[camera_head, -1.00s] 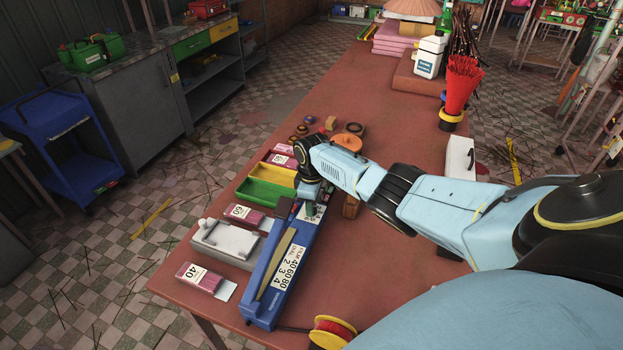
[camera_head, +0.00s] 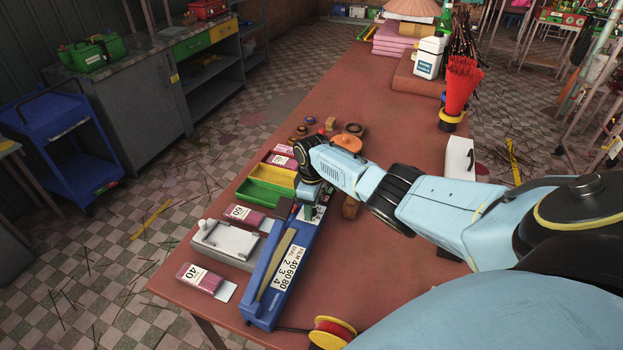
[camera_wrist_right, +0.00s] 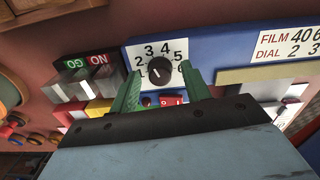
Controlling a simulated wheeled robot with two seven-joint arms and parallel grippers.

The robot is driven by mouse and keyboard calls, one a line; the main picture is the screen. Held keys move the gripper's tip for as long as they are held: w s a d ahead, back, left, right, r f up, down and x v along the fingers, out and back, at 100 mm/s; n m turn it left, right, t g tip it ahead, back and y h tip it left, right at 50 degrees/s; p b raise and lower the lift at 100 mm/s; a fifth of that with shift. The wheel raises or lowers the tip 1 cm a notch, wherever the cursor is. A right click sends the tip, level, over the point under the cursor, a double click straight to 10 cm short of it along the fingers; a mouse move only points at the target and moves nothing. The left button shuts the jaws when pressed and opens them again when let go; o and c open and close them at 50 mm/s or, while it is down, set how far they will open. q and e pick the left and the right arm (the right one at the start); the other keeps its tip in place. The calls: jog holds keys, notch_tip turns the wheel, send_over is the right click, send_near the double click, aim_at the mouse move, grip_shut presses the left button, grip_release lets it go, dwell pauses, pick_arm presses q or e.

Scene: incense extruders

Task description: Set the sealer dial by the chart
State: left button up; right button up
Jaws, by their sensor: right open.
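The blue sealer (camera_head: 271,290) lies along the table's left side in the head view. Its chart (camera_head: 285,268) pairs film 40, 60, 80 with dial 2, 3, 4; part of it shows in the right wrist view (camera_wrist_right: 290,42). The black sealer dial (camera_wrist_right: 160,70) sits on a white numbered plate, with a white mark on its left part; I cannot read its exact number. My right gripper (camera_head: 307,211) is over the sealer's far end. In the wrist view its green fingers (camera_wrist_right: 161,76) are apart, one on each side of the dial; contact is unclear. My left gripper is out of view.
Pink film boxes marked 40 (camera_head: 200,277) and 60 (camera_head: 243,214) lie left of the sealer, beside a grey stand (camera_head: 226,243). Yellow and green bins (camera_head: 265,190) are beyond. A red switch (camera_wrist_right: 171,99) sits close below the dial. The table's right side is mostly clear.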

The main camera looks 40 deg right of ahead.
jog(key=shift+r, duration=0.1)
jog(key=shift+r, duration=0.35)
notch_tip(320, 180, up, 12)
jog(key=p, duration=0.1)
jog(key=shift+r+p, duration=0.25)
jog(key=shift+p, duration=0.15)
